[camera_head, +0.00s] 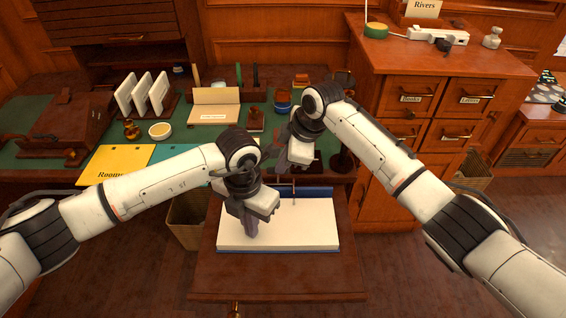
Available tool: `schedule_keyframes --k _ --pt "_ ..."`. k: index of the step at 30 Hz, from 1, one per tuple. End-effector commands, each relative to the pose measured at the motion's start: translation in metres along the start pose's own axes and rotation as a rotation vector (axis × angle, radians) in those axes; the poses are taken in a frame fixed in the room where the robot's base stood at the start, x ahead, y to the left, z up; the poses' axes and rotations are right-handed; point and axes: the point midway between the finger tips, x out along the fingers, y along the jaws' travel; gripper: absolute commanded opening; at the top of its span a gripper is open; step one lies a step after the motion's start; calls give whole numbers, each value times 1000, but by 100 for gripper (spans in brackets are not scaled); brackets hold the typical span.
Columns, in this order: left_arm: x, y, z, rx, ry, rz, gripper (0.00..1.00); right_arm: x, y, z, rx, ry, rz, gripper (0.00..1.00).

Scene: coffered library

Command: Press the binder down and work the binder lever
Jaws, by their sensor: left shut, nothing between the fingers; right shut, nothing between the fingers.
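A blue binder (318,249) lies open and flat on a brown wooden board, with white pages (300,225) on it. A thin metal lever (294,190) stands at the binder's far edge, near its middle. My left gripper (250,232) is shut and points down over the left part of the pages; I cannot tell whether the tips touch the paper. My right gripper (280,167) is shut and empty, just beyond the binder's far edge, a little left of the lever. My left wrist hides the binder's far left corner.
The wooden board (270,282) has bare room in front of the binder. Behind stands a green-topped desk with a yellow folder (115,163), letter rack (145,97), cream card (214,113) and stamps. A drawer cabinet (440,62) is at right. A wastebasket (186,222) stands left.

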Motion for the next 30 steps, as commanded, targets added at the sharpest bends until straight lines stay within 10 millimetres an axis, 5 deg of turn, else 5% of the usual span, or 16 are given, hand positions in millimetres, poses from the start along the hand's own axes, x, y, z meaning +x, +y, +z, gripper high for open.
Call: schedule_keyframes --k 30 --pt "8 0 -5 -1 16 2 0 7 1 2 -1 1 1 0"
